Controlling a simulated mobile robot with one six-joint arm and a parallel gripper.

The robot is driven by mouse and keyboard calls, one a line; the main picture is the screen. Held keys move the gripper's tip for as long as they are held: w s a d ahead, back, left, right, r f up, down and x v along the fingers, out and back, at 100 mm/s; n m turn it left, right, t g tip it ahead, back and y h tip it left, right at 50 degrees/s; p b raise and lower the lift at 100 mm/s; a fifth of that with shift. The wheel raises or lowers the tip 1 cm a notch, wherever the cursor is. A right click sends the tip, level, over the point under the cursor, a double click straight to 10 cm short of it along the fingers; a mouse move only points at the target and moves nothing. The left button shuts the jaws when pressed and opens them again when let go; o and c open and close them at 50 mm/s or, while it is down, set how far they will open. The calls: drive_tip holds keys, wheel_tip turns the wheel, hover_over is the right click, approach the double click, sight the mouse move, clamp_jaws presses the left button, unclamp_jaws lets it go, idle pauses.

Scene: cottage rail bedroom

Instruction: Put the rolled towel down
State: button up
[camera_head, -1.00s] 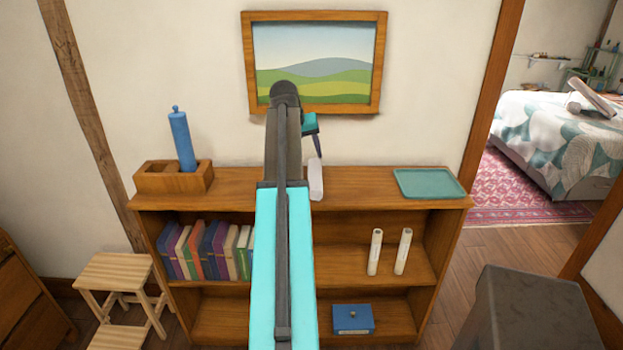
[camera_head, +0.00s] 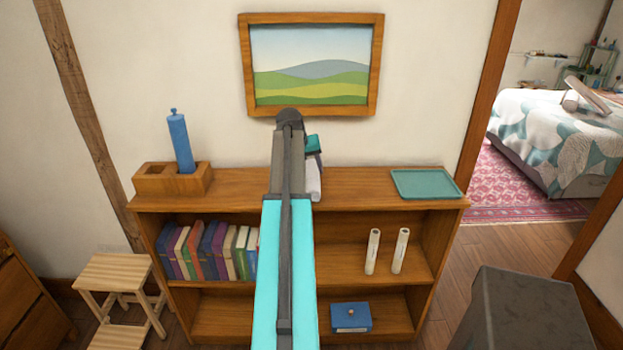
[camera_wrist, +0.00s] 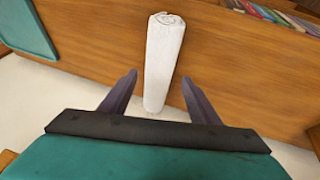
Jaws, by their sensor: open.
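The rolled towel (camera_wrist: 164,60) is a white roll with a spiral end, in the wrist view. In the head view it (camera_head: 313,182) shows as a pale shape at the bookcase top, just right of my arm, which partly hides it. My gripper (camera_wrist: 160,77) is open, with its two dark fingers spread to either side of the towel. Small gaps show between fingers and towel. In the head view my gripper (camera_head: 314,157) is mostly hidden behind my arm. I cannot tell exactly how the towel rests on the wood.
The bookcase top (camera_head: 355,188) has a teal tray (camera_head: 427,184) at right and a wooden holder (camera_head: 153,180) with a blue cylinder (camera_head: 180,140) at left. A framed picture (camera_head: 376,65) hangs behind. Bare wood lies between towel and tray.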

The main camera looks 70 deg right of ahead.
sight(311, 175)
drive_tip(key=shift+d+f, duration=0.15)
idle(0.3)
drive_tip(key=shift+p+x, duration=0.85)
drive_tip(key=shift+x, duration=0.35)
drive_tip(key=shift+p+x, duration=0.35)
drive_tip(key=shift+x, duration=0.95)
drive_tip(key=shift+w+d, duration=0.1)
drive_tip(key=shift+c, duration=0.2)
drive_tip(key=c, duration=0.9)
drive_tip(key=shift+c, duration=0.2)
drive_tip(key=shift+r, duration=0.3)
drive_tip(key=shift+r+b, duration=0.9)
drive_tip(key=shift+r, duration=0.5)
drive_tip(key=a+r+b, duration=0.1)
drive_tip(key=a+b, duration=0.3)
drive_tip(key=a, duration=1.2)
drive_tip(key=shift+r, duration=0.35)
